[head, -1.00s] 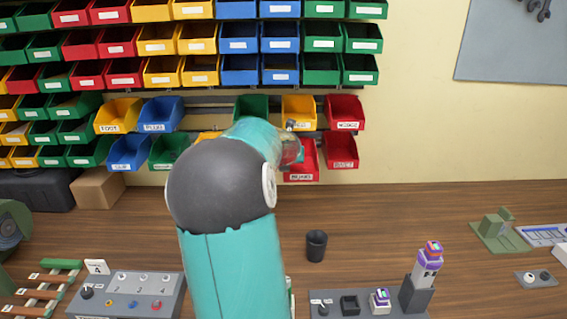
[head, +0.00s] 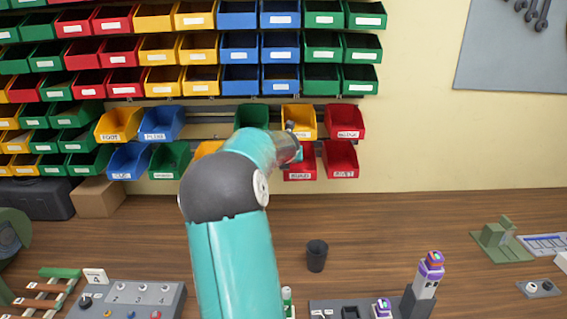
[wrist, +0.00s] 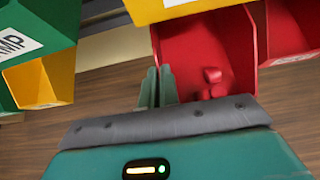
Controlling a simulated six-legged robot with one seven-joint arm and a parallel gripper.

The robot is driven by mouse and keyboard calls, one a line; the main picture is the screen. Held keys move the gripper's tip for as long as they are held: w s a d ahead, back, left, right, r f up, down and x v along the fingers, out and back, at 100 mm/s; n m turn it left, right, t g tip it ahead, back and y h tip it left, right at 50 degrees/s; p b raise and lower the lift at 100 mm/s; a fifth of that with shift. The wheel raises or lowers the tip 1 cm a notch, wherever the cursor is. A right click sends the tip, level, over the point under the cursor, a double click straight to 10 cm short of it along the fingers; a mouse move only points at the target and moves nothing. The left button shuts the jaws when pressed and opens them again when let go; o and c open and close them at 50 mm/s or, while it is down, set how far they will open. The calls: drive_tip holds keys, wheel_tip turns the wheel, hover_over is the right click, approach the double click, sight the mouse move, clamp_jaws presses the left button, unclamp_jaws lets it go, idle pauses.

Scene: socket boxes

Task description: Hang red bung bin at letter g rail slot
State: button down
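The red bung bin (head: 300,161) is in the lower rail row, just left of another red bin; its white label is too blurred to read surely. In the wrist view the red bin (wrist: 205,48) has several small red pieces inside and sits below a yellow bin. My gripper (wrist: 157,88) is at the bin's left wall, its two green fingers close together with the wall seemingly between them. In the head view the wrist hides part of the bin's left side. The rail (head: 213,130) shows between bins; slot letters cannot be read, and hook contact is hidden.
A red bin (head: 341,158) is close on the right. A yellow bin (head: 299,116) and a red bin (head: 344,119) hang above. A second yellow bin (head: 207,148) is partly behind my arm. A black cup (head: 317,256) stands on the bench below.

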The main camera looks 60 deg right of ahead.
drive_tip(key=shift+w+d, duration=0.45)
drive_tip(key=shift+d, duration=0.35)
drive_tip(key=shift+w+d, duration=0.4)
drive_tip(key=shift+d, duration=0.4)
drive_tip(key=shift+w+d, duration=0.45)
drive_tip(key=shift+d, duration=0.35)
drive_tip(key=shift+d+r, duration=0.1)
drive_tip(key=shift+r, duration=0.35)
drive_tip(key=shift+f, duration=0.2)
drive_tip(key=shift+f, duration=0.4)
drive_tip(key=shift+f, duration=0.2)
drive_tip(key=shift+f, duration=0.15)
drive_tip(key=shift+f, duration=0.4)
idle(0.6)
